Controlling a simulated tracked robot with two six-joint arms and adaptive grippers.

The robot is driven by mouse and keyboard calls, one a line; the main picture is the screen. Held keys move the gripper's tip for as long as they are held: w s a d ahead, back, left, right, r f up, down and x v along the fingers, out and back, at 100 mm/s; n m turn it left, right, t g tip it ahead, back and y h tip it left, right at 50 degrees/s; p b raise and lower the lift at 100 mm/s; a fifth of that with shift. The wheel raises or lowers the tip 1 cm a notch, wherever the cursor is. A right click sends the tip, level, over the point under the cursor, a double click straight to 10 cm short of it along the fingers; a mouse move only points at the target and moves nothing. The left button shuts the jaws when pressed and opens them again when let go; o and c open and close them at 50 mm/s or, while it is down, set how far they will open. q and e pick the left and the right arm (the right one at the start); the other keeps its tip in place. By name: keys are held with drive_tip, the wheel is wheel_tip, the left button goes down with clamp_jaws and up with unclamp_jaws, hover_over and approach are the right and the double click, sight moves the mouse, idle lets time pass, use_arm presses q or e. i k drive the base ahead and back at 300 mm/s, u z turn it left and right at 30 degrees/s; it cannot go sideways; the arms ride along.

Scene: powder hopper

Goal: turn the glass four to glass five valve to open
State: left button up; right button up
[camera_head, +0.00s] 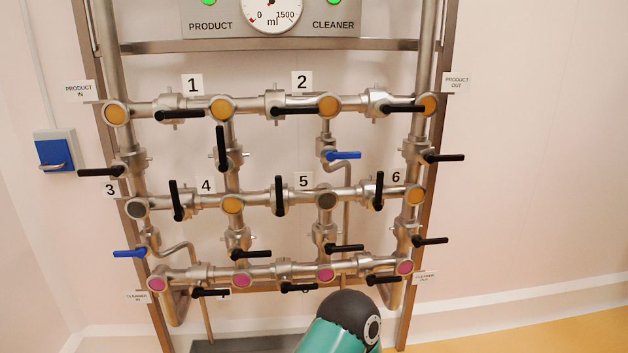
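The glass four to glass five valve has a black handle (279,196). The handle stands upright, across the horizontal pipe between the two glasses. Glass four (232,205) shows orange, with the label 4 (206,186) above left of it. Glass five (326,199) shows dark grey, with the label 5 (304,180) above left of it. A teal and black part of one of my arms shows at the bottom edge, below the pipes and apart from this valve. Neither of my grippers is in view.
Other black handles, such as the upright one left of glass four (176,200) and the one right of glass five (379,190), stick out nearby. Blue handles (343,155) and (130,253) sit on side pipes. A gauge panel (213,28) is above. Space before the middle row looks clear.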

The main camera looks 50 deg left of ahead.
sight(280, 210)
drive_tip(key=u, duration=0.25)
drive_tip(key=i, duration=1)
drive_tip(key=u, duration=0.85)
drive_tip(key=i, duration=0.45)
drive_tip(key=u, duration=0.35)
drive_tip(key=k, duration=0.9)
drive_tip(key=u, duration=0.2)
drive_tip(key=i, duration=0.9)
drive_tip(key=z, duration=0.1)
